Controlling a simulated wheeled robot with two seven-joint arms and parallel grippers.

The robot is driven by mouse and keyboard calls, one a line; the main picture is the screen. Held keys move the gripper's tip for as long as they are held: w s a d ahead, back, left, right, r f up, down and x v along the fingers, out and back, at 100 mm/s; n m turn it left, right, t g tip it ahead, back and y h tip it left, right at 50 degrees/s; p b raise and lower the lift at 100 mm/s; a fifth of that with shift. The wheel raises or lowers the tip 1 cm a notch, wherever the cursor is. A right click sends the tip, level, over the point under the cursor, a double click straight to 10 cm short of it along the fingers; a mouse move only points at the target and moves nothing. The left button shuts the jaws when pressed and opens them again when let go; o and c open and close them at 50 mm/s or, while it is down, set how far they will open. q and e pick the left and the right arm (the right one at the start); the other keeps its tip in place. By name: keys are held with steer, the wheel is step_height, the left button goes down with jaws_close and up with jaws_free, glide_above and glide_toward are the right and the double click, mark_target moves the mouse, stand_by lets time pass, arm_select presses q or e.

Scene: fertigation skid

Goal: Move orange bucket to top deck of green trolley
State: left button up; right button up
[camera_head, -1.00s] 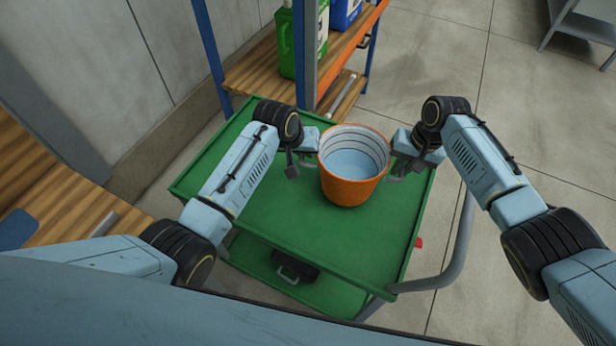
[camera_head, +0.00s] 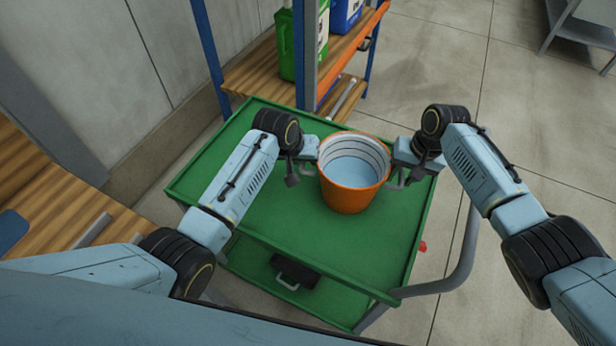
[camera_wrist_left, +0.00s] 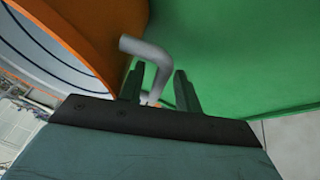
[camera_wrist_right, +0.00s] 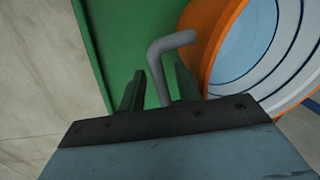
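The orange bucket (camera_head: 350,198), pale inside with dark rings, is upright over the top deck of the green trolley (camera_head: 290,225). Whether its base touches the deck is hard to tell. My left gripper (camera_head: 303,172) is at its left side; in the left wrist view its fingers (camera_wrist_left: 160,92) are close about a grey bucket handle (camera_wrist_left: 152,62). My right gripper (camera_head: 401,176) is at its right side; in the right wrist view its fingers (camera_wrist_right: 158,90) are close about the other grey handle (camera_wrist_right: 165,55).
A shelf rack with wooden boards (camera_head: 245,80) stands behind the trolley, bearing a green jug (camera_head: 285,45) and a blue container (camera_head: 345,12). A wooden surface (camera_head: 70,200) is at the left. A dark case (camera_head: 295,271) sits on the trolley's lower deck.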

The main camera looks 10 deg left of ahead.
steer(key=shift+r, duration=0.1)
arm_select(q)
steer(key=v, duration=0.8)
arm_select(e)
step_height(320, 180, up, 12)
steer(key=d, duration=0.2)
steer(key=shift+d+f, duration=0.15)
steer(key=shift+f, duration=0.05)
stand_by(0.4)
